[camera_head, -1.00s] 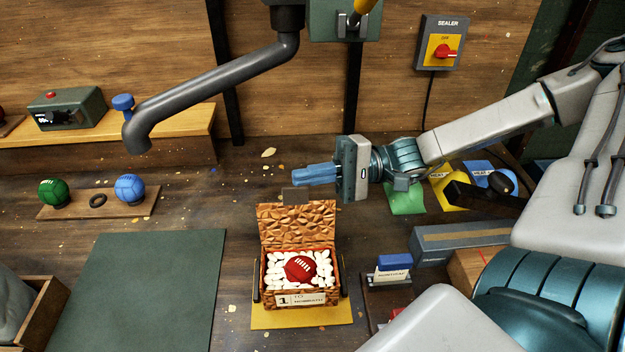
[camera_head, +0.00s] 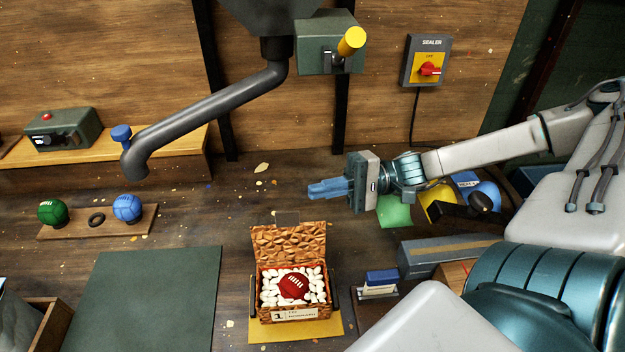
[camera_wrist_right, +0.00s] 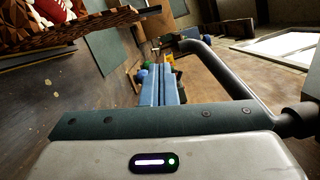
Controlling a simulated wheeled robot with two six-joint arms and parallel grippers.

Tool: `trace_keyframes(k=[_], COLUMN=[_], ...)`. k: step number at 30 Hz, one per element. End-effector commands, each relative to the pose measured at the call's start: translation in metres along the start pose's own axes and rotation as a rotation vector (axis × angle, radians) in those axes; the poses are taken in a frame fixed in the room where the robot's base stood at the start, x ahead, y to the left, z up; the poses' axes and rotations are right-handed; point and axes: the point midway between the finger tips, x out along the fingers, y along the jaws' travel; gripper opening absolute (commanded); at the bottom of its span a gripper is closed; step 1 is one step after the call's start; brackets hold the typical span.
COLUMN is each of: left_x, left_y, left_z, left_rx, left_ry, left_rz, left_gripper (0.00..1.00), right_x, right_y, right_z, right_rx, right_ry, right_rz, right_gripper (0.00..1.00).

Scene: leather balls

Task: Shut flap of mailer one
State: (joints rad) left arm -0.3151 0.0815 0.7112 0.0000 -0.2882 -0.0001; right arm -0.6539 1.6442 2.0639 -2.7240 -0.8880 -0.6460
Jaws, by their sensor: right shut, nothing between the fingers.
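Mailer one (camera_head: 296,315) is a box with a brown honeycomb-patterned outside, standing on a yellow mat with its label marked 1 facing me. Its flap (camera_head: 288,243) stands up open at the back edge. Inside, a red ball with white laces (camera_head: 293,286) lies among white packing pieces. My right gripper (camera_head: 312,189) is shut and empty, its blue fingers pointing left, above and behind the flap, apart from it. In the right wrist view the shut fingers (camera_wrist_right: 160,87) show, with part of the mailer (camera_wrist_right: 75,30) at the top left. My left gripper is not in view.
A grey pipe (camera_head: 210,115) hangs at the upper left. A green ball (camera_head: 52,212) and a blue ball (camera_head: 127,208) sit on a wooden board. A dark green mat (camera_head: 145,300) lies left of the mailer. A sealer (camera_head: 450,251) and a stamp (camera_head: 381,279) stand to the right.

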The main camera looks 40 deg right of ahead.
Motion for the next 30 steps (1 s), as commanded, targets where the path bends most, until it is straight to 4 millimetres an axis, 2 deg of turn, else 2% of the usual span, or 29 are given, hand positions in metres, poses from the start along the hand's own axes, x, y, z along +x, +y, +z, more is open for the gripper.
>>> trace_keyframes(k=[1,6,15,20,25,30], left_x=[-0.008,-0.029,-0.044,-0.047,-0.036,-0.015], left_y=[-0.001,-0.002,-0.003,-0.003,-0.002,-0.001], left_z=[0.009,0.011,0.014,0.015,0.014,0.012], left_rx=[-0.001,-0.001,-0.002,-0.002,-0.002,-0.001], left_ry=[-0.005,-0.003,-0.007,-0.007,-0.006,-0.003], left_rz=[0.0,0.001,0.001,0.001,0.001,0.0], left_gripper=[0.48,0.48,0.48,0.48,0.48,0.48], right_x=[-0.005,-0.028,-0.053,-0.053,-0.043,-0.022], right_y=[-0.005,-0.006,-0.003,-0.007,-0.003,0.001], right_z=[0.001,0.001,0.0,-0.002,-0.003,-0.004], right_rx=[0.001,0.002,-0.006,-0.103,-0.103,-0.104], right_ry=[0.003,0.003,0.002,-0.001,-0.003,-0.003], right_rz=[0.0,0.001,0.004,0.028,0.025,0.025], right_gripper=[0.0,0.0,0.0,0.0,0.0,0.0])
